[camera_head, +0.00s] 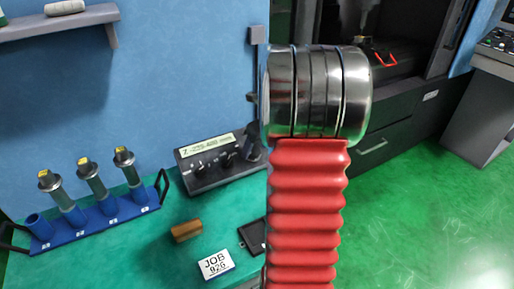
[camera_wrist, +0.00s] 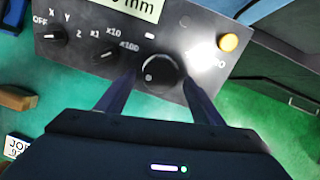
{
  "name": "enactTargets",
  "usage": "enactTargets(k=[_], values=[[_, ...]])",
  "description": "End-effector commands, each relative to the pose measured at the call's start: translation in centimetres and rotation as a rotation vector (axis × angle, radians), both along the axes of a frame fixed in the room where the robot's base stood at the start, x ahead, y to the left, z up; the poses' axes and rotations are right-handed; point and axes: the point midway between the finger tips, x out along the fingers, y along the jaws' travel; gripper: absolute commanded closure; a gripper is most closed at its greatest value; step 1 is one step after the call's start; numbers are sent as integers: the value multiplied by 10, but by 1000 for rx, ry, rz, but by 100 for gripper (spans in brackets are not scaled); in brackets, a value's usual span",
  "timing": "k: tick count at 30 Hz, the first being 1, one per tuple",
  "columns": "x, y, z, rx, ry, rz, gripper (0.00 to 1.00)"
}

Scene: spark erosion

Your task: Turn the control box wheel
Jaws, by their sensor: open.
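The control box (camera_head: 217,172) is a dark panel on the green bench against the blue wall in the head view. It fills the upper part of the wrist view (camera_wrist: 80,20). Its wheel (camera_wrist: 160,73) is a round black knob with a pale dot toward its lower left. My gripper (camera_wrist: 160,80) is open, with one finger on each side of the wheel. I cannot tell whether the fingers touch it. In the head view my red arm hides the box's right side, and I cannot make out the gripper clearly.
An axis selector (camera_wrist: 52,36), a multiplier selector (camera_wrist: 107,54) and a yellow button (camera_wrist: 228,42) share the panel. A brown block (camera_head: 187,231), a JOB card (camera_head: 215,264) and a blue rack (camera_head: 95,225) with several cylinders stand nearby.

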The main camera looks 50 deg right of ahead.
Motion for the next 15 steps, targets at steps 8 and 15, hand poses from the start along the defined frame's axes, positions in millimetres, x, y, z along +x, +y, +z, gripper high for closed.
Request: enactTargets(k=[8,15], values=[[3,-1,-9,-1,0,0,39],[3,-1,-8,-1,0,0,45]])
